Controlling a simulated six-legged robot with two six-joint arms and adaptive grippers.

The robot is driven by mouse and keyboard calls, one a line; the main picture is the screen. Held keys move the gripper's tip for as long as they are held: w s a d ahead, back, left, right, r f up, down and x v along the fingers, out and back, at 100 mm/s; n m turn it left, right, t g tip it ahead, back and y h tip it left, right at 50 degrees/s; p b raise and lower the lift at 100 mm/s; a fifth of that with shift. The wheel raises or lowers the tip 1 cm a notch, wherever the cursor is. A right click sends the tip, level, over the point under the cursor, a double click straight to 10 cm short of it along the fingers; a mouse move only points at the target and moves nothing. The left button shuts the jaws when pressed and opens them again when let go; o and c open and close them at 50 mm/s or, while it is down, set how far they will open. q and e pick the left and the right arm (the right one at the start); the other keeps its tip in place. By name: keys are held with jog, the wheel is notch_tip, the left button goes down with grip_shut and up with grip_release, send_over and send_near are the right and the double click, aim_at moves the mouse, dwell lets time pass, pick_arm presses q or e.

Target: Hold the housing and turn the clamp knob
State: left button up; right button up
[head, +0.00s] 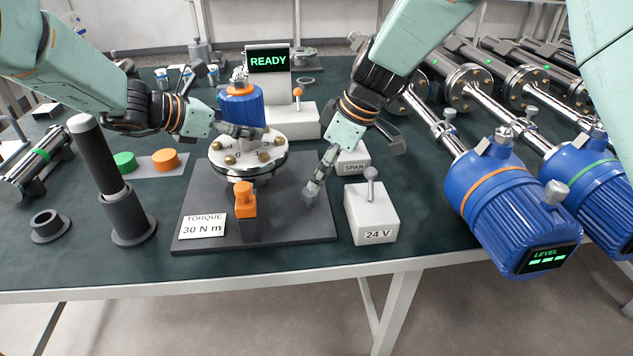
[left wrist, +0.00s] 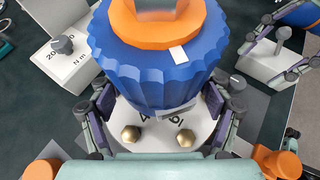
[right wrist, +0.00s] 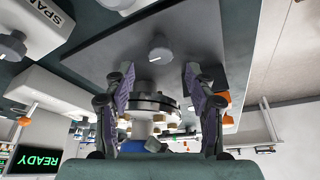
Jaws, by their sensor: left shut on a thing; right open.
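The housing (head: 241,103) is a blue ribbed cap with an orange ring. It stands upright above a round pale flange with brass bolts (head: 250,150). My left gripper (head: 240,128) is shut on the housing, with one finger on each side in the left wrist view (left wrist: 160,85). A grey round knob with a white mark (right wrist: 160,54), seemingly the clamp knob, sits on the dark base plate (head: 200,225). It also shows in the left wrist view (left wrist: 237,82).
Orange clamp pieces (head: 245,200) stand at the plate's front, beside a torque card (head: 203,226). A 24 V switch box (head: 371,212) and a SPAN box (head: 352,161) stand close on the right. A READY display (head: 268,60) is behind; a dark post (head: 95,160) stands left.

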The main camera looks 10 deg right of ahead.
jog(key=v, duration=0.7)
dwell(0.3)
pick_arm(q)
jog(key=o, duration=1)
jog(key=v, duration=1.2)
jog(key=shift+d, duration=0.1)
